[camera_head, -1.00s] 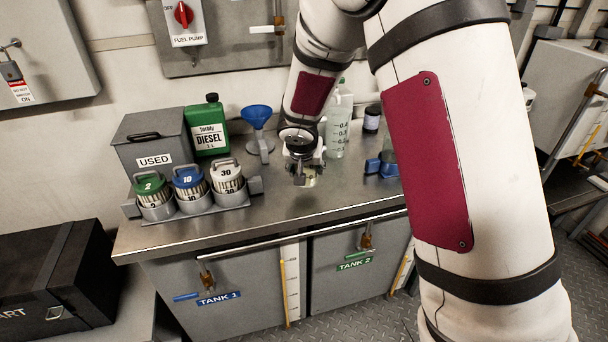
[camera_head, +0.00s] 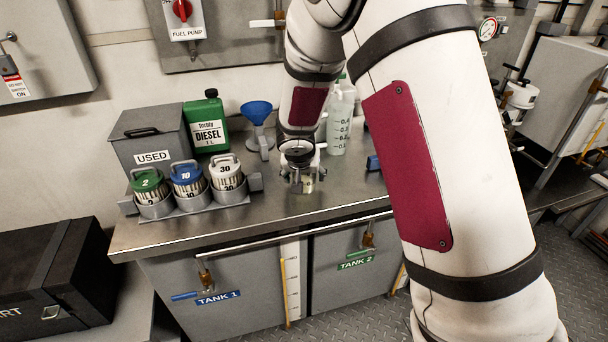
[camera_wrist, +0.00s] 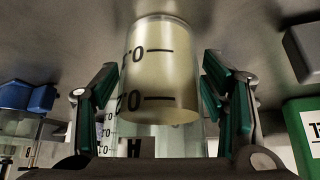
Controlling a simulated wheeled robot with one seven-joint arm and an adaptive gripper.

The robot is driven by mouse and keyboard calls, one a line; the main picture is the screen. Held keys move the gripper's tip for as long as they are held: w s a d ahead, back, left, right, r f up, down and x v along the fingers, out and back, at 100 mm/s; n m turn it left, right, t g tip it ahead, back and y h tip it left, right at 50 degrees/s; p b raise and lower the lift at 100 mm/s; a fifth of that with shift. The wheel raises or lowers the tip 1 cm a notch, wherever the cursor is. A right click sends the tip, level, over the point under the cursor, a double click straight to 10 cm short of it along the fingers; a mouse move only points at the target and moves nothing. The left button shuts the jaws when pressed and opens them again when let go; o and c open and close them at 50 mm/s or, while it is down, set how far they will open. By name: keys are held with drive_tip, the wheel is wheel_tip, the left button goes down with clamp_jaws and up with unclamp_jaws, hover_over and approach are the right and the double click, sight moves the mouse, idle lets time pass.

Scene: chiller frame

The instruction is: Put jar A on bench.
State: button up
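A small clear jar with pale yellow liquid (camera_wrist: 160,75) sits between my fingers in the wrist view. I take it to be jar A, though no letter shows on it. My gripper (camera_head: 305,178) is low over the middle of the bench (camera_head: 262,219), and the jar shows only partly below it. In the wrist view my gripper (camera_wrist: 160,62) has one green-padded finger on each side of the jar and appears shut on it. The jar is close to the bench top; whether its base touches is unclear.
Left of my gripper stand a rack (camera_head: 205,206) with three capped canisters, a grey USED bin (camera_head: 153,157), a green diesel can (camera_head: 206,126) and a blue funnel (camera_head: 256,113). A clear graduated bottle (camera_head: 341,125) stands behind. The bench front is clear.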

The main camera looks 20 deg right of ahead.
drive_tip(key=shift+r+p, duration=0.2)
drive_tip(key=shift+p, duration=0.1)
drive_tip(key=p+v, duration=0.2)
drive_tip(key=v, duration=1)
drive_tip(key=s+d+r+g+h, duration=0.1)
drive_tip(key=s+d+r, duration=0.35)
drive_tip(key=s, duration=0.25)
drive_tip(key=s+d+r, duration=0.3)
drive_tip(key=s+r, duration=0.3)
drive_tip(key=s, duration=0.2)
drive_tip(key=s+a+n+g+y, duration=0.1)
drive_tip(key=s+a+n, duration=0.1)
drive_tip(key=s, duration=0.8)
drive_tip(key=s+a+r+n+g+y, duration=0.1)
drive_tip(key=s+a+n+y, duration=0.1)
drive_tip(key=s, duration=0.9)
drive_tip(key=shift+s+a+r+n+y, duration=0.2)
drive_tip(key=shift+s+a+n+y, duration=0.1)
drive_tip(key=shift+r, duration=0.1)
